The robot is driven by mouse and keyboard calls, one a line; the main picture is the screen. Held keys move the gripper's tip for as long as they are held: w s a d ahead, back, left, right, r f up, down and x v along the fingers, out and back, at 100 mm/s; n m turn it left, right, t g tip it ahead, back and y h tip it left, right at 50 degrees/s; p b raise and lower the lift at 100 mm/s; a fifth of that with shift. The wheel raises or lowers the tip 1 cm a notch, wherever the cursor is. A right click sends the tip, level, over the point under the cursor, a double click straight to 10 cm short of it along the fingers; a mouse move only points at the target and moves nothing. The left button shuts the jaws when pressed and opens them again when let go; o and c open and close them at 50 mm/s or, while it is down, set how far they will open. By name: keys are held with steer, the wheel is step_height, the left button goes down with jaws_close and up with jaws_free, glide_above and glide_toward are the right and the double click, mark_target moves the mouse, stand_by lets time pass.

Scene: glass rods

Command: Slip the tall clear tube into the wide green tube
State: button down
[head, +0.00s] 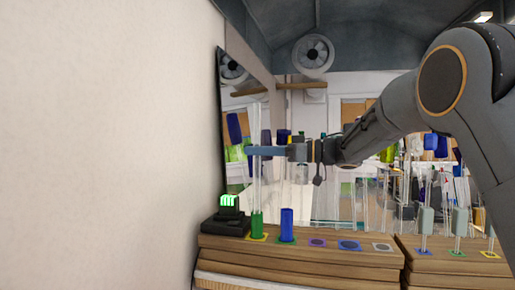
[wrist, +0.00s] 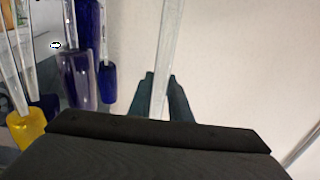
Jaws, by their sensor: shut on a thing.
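The tall clear tube (head: 257,185) stands upright in the head view. My gripper (head: 252,150) is shut on it around its middle. In the wrist view the clear tube (wrist: 170,40) runs up between the two dark fingers of my gripper (wrist: 165,97). The wide green tube (head: 257,227) stands upright at the left end of the wooden bench, directly below the clear tube in the picture. The clear tube's lower end reaches the green tube's rim in the picture. I cannot tell whether it is inside, and the wrist view hides that end.
A blue tube (head: 287,225) stands close to the right of the green one. A black device with a lit green display (head: 229,206) stands close to the left. Flat coloured pads lie along the wooden bench (head: 330,259). A pale wall (head: 110,140) is at left, a mirror behind.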

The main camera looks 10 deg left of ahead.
mark_target(257, 182)
steer(key=shift+f+b, duration=1.4)
steer(key=shift+f, duration=3.2)
steer(key=c, duration=1.6)
jaws_free()
steer(key=shift+o, duration=0.2)
